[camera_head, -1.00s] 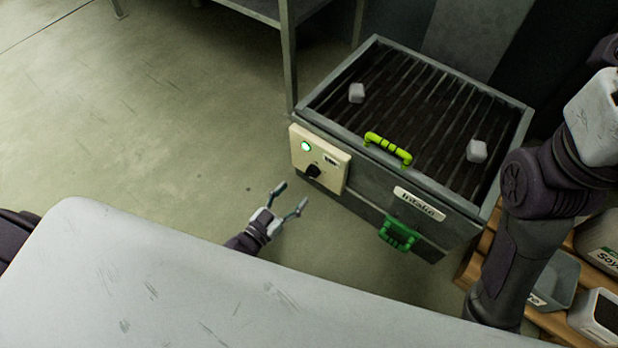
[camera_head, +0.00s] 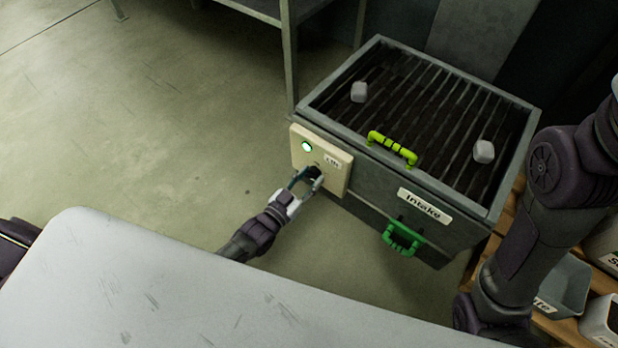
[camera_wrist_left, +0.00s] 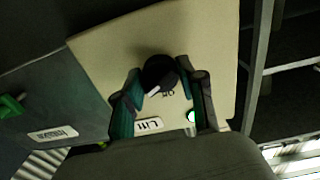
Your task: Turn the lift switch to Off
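The lift switch is a black round knob (camera_head: 315,171) on a cream control panel (camera_head: 338,183) on the left front of the intake box. A lit green lamp (camera_head: 306,146) and a "Lift" label (camera_head: 332,161) sit above it. My left gripper (camera_head: 306,178) is at the knob with its fingers apart. In the left wrist view the knob (camera_wrist_left: 160,72) has a pale pointer mark and lies between and just beyond the two fingertips (camera_wrist_left: 166,84). Contact cannot be told. Small lettering beside the knob is partly hidden. My right gripper is out of view.
The intake box (camera_head: 375,190) has a slatted top with two pale blocks, a yellow-green handle (camera_head: 392,149) and a green handle (camera_head: 403,238). A metal shelf leg (camera_head: 289,60) stands behind left. Bins (camera_head: 562,285) are at the right. The left floor is clear.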

